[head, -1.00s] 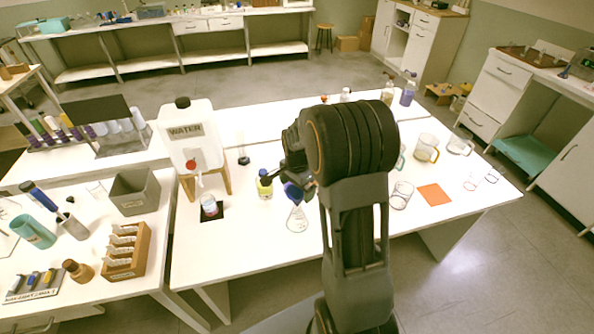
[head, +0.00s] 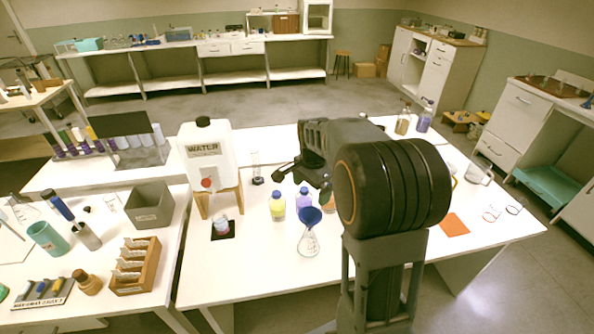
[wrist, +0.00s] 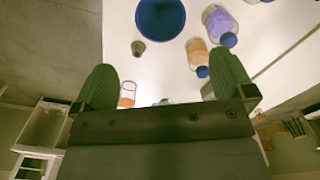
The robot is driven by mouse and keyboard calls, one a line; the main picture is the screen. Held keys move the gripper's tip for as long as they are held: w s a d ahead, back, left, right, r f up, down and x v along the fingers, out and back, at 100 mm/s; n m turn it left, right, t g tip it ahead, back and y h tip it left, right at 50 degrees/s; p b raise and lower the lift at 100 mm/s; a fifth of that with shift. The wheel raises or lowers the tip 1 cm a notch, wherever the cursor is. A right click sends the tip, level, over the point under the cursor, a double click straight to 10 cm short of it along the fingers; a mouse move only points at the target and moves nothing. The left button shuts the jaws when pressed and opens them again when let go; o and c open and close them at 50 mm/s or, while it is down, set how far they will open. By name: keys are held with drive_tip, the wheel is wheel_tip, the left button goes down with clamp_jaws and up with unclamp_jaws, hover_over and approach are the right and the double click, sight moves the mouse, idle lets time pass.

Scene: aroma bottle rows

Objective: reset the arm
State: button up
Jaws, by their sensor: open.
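My arm reaches over the middle of the white table, elbow raised. My gripper (wrist: 165,84) is open, with its two green-grey fingers wide apart and nothing between them in the wrist view. In the head view it is small and dark, above and behind the bottles, partly hidden by my arm. A glass flask (head: 309,243) with a blue funnel (head: 310,217) stands below it. A yellow bottle (head: 277,206) and a purple bottle (head: 303,198) stand just left of and behind the flask. The wrist view shows a blue disc (wrist: 160,18), a purple bottle (wrist: 221,24) and an orange-looking bottle (wrist: 198,54).
A white water tank (head: 207,150) on a wooden stand is left of my gripper, with a small cup (head: 221,226) below its tap. Two bottles (head: 403,121) (head: 425,118) stand at the back right. An orange square (head: 454,225) and glassware (head: 478,173) are on the right.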

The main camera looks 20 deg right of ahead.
drive_tip(key=s+a+r+n+t, duration=0.2)
drive_tip(key=s+a+n, duration=0.2)
drive_tip(key=s+n, duration=0.3)
drive_tip(key=s+a+r+n+t, duration=0.2)
drive_tip(key=s+a+n, duration=0.3)
drive_tip(key=s+n, duration=0.2)
drive_tip(key=shift+s+r+n, duration=0.3)
drive_tip(key=shift+s, duration=0.7)
